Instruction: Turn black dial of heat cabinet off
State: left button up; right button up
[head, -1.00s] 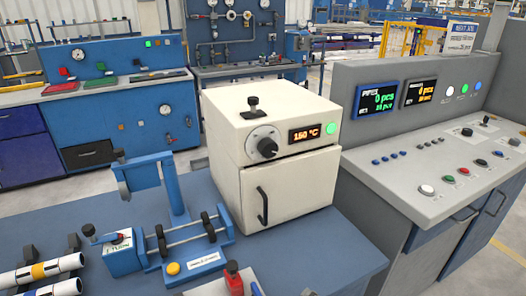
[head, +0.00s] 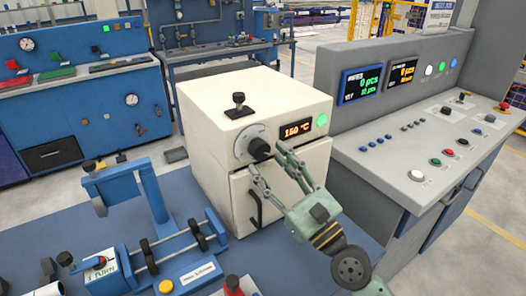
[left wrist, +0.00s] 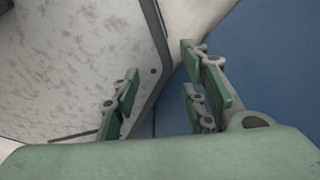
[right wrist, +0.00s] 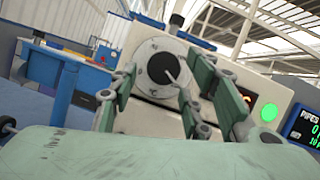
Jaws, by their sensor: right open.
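The cream heat cabinet (head: 205,140) stands on the blue bench. Its black dial (head: 259,149) sits on a round grey plate on the front, left of a display reading 150 °C. My right gripper (head: 268,172) is open just in front of the dial, its fingertips close below and right of it. In the right wrist view the dial (right wrist: 163,69) shows beyond and between the open fingers (right wrist: 155,85); I cannot tell whether they touch it. My left gripper (left wrist: 160,75) is open and empty in the left wrist view, facing a pale speckled surface and a blue one.
A green light (head: 322,120) glows right of the display. A black lever (head: 239,103) stands on the cabinet top, and a door handle (head: 254,208) is below the dial. A blue clamp fixture (head: 165,245) stands left. A grey control console (head: 400,160) is right.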

aim_at(259, 149)
jog(key=shift+x, duration=1.1)
jog(key=shift+w+a+r, duration=0.1)
jog(key=shift+w+a, duration=0.05)
jog(key=c, duration=1)
pick_arm(q)
jog(key=shift+w+a+r, duration=0.4)
jog(key=shift+w, duration=0.1)
pick_arm(e)
jog(key=shift+c, duration=0.2)
pick_arm(q)
jog(key=shift+f, duration=0.1)
